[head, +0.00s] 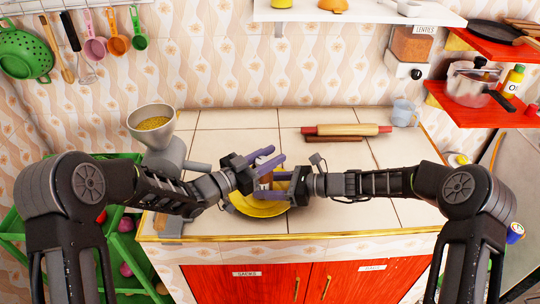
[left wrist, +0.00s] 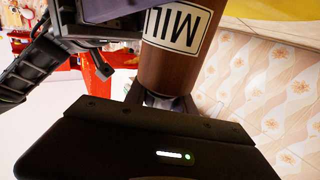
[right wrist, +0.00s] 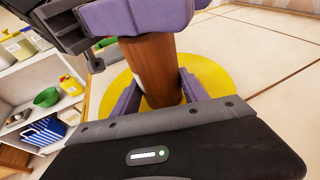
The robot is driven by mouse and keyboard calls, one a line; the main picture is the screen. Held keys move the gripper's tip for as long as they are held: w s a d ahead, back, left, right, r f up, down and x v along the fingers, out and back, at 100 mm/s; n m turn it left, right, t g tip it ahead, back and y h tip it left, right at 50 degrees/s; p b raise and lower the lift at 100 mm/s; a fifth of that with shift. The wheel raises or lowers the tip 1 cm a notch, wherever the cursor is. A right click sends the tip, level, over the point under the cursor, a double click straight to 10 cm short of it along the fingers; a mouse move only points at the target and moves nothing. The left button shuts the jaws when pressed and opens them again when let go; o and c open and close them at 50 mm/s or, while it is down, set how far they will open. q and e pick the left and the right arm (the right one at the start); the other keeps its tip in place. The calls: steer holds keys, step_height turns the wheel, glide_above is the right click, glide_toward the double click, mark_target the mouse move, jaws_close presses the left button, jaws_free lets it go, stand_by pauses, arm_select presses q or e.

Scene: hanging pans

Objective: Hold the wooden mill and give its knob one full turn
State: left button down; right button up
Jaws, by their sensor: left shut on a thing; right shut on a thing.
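The brown wooden mill (head: 265,178) stands in front of me over the yellow dish (head: 246,208); its foot is hidden in the head view. Its white label shows in the left wrist view (left wrist: 178,27). My left gripper (head: 274,156) is shut at the mill's top end, around the knob (left wrist: 163,98), which is mostly hidden by the fingers. My right gripper (head: 274,185) is shut on the mill's wooden body (right wrist: 152,70), lower down. In the right wrist view the left gripper's purple fingers cover the mill's top.
A grey grinder with a grain-filled hopper (head: 153,123) stands at the left of the tiled counter (head: 235,119). A rolling pin (head: 347,130) and a pale blue mug (head: 403,112) lie at the back right. A red shelf (head: 480,107) with a pot is at the right. The counter's front right is clear.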

arm_select(q)
steer(key=c, duration=1)
jaws_free()
steer(key=shift+c, duration=0.2)
step_height(320, 180, up, 10)
